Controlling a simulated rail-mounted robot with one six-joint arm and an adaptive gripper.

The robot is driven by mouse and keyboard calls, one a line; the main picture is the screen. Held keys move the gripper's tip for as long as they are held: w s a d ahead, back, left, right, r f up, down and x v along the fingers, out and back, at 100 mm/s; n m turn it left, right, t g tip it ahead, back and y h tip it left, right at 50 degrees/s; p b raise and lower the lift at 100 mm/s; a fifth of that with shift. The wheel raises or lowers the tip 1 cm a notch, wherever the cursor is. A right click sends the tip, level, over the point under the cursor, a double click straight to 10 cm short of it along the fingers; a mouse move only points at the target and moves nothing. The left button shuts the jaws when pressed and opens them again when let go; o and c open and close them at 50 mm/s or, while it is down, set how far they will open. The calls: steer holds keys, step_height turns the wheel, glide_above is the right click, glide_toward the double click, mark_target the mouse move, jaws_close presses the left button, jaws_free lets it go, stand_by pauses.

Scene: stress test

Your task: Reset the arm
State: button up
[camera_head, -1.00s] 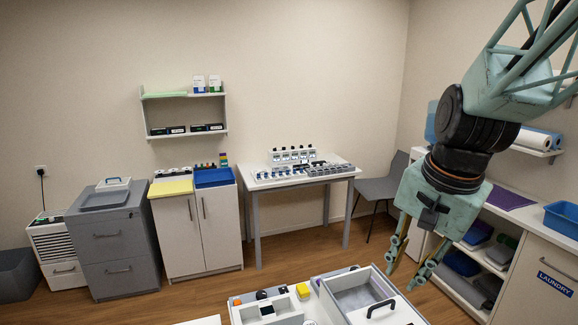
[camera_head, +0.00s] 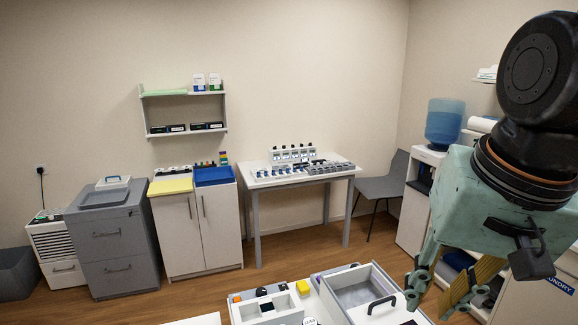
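My gripper (camera_head: 440,293) hangs from my teal and black arm at the right of the head view. Its fingers point down and to the left, and they are spread apart with a gap between them. I see nothing held between the fingers. The gripper covers part of the shelving and the laundry unit behind it.
A white station with an open grey bin (camera_head: 362,288) stands at the bottom centre, close left of my fingers. A table with small devices (camera_head: 262,182), a grey chair (camera_head: 383,190) and a water dispenser (camera_head: 443,125) stand behind. Open wooden floor (camera_head: 285,250) lies before the table.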

steer(key=s+n, duration=0.3)
steer(key=s, duration=0.6)
steer(key=shift+s+r+n+t+b, duration=0.15)
steer(key=shift+r+n+t+b, duration=0.15)
steer(key=shift+b, duration=0.1)
